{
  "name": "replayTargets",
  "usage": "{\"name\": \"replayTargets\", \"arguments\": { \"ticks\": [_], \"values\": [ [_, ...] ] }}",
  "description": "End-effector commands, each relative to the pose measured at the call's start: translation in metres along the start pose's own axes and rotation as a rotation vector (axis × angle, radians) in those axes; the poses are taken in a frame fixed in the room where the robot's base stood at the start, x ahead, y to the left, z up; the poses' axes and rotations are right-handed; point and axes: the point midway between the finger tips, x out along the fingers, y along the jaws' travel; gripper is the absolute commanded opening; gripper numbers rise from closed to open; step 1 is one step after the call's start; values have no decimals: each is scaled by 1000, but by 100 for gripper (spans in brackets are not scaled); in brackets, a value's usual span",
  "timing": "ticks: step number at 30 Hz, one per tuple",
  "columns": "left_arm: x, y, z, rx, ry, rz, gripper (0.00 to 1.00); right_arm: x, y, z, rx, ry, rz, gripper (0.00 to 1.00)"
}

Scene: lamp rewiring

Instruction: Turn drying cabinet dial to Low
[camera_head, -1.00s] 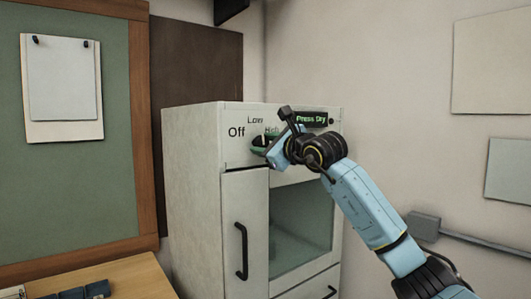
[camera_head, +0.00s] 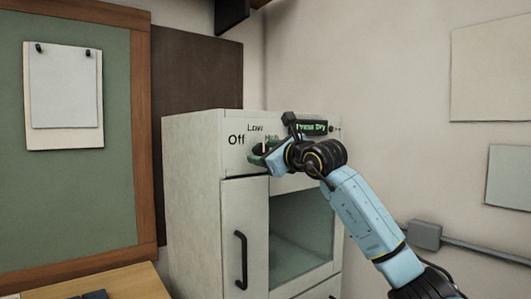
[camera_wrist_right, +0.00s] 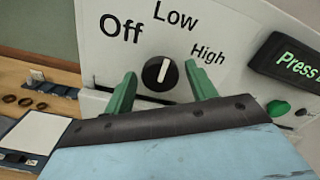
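The drying cabinet (camera_head: 192,190) is a white upright unit with a control panel marked Off, Low and High. Its dial (camera_wrist_right: 157,73) is a round black knob with a white pointer line. In the right wrist view the line points up and slightly right, toward the word Low (camera_wrist_right: 175,15). My right gripper (camera_wrist_right: 163,88) has its two green fingers apart, one on each side of the dial, with visible gaps to the knob. In the head view my right gripper (camera_head: 264,156) is at the panel and largely hides the dial. My left gripper is not in view.
A black display (camera_wrist_right: 290,58) reading "Press Dry" and a green button (camera_wrist_right: 278,108) sit right of the dial. A black door handle (camera_head: 241,255) projects below the panel. A green board (camera_head: 80,200) hangs at left, above a wooden table (camera_head: 125,283).

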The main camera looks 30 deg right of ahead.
Motion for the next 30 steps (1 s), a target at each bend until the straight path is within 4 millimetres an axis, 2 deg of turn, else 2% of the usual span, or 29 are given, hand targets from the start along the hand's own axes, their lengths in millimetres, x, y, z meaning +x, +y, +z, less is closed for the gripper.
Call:
{"name": "replayTargets", "arguments": {
  "ticks": [9, 14, 17, 24, 30],
  "values": [
    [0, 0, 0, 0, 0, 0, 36, -1, -1, 0, -1, -2, -1, 60],
    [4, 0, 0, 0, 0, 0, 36, -13, -1, 0, -2, -3, -3, 60],
    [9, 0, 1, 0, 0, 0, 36, -30, 0, -1, -6, -2, -3, 60],
    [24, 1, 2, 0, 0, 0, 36, -84, 1, -2, -7, -1, -3, 60],
    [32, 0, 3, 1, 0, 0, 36, -119, 0, -2, -3, -1, -2, 60]
  ]
}}
